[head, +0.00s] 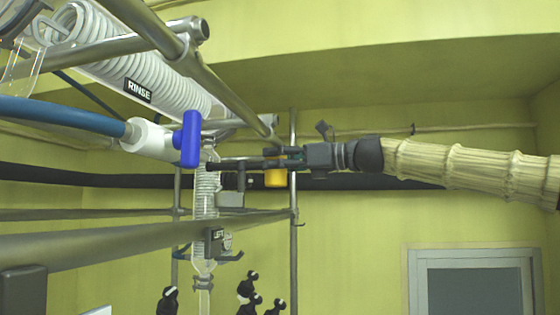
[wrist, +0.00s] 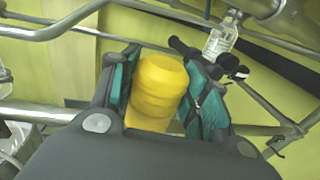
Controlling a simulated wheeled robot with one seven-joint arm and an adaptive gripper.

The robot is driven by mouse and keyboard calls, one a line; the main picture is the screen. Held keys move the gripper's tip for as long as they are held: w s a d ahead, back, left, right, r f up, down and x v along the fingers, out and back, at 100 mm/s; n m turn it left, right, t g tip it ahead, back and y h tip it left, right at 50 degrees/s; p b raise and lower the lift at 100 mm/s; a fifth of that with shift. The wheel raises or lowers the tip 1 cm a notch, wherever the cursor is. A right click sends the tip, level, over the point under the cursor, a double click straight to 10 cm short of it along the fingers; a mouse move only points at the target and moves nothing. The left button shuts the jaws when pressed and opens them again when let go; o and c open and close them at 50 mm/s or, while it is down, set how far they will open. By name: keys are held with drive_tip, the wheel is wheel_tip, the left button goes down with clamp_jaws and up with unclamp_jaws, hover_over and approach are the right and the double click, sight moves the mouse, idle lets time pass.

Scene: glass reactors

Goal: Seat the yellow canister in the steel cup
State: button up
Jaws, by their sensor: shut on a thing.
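My gripper (head: 284,162) is at the end of my arm, which reaches in from the right in the head view. It is shut on the yellow canister (head: 276,179), whose lower part shows below the fingers. In the wrist view the yellow canister (wrist: 158,88) sits between the two teal finger pads of my gripper (wrist: 165,95). I cannot pick out the steel cup for certain. A small grey fitting (head: 231,200) left of and below the canister may be it, apart from the canister.
Steel rails and posts (head: 293,240) frame the rig close to my gripper. A glass coil column marked RINSE (head: 160,88) and a blue valve handle (head: 187,139) are at upper left. A glass column (head: 204,255) stands lower down.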

drive_tip(key=shift+s+a+f+x, duration=0.15)
drive_tip(key=shift+s+x, duration=0.15)
drive_tip(key=shift+x, duration=1.75)
drive_tip(key=shift+s+a+f+x, duration=0.15)
drive_tip(key=shift+s+x, duration=0.15)
drive_tip(key=shift+x, duration=1.75)
drive_tip(key=shift+s+a+f+x, duration=0.15)
drive_tip(key=shift+s+x, duration=0.1)
drive_tip(key=shift+x, duration=1.85)
drive_tip(key=shift+s+d, duration=0.1)
drive_tip(key=shift+s, duration=0.1)
drive_tip(key=shift+f, duration=1.45)
drive_tip(key=o, duration=1.1)
drive_tip(key=shift+o, duration=0.5)
drive_tip(key=shift+d, duration=0.25)
drive_tip(key=shift+s+d, duration=0.3)
drive_tip(key=shift+d, duration=0.15)
drive_tip(key=shift+s+d, duration=0.1)
drive_tip(key=shift+d, duration=0.15)
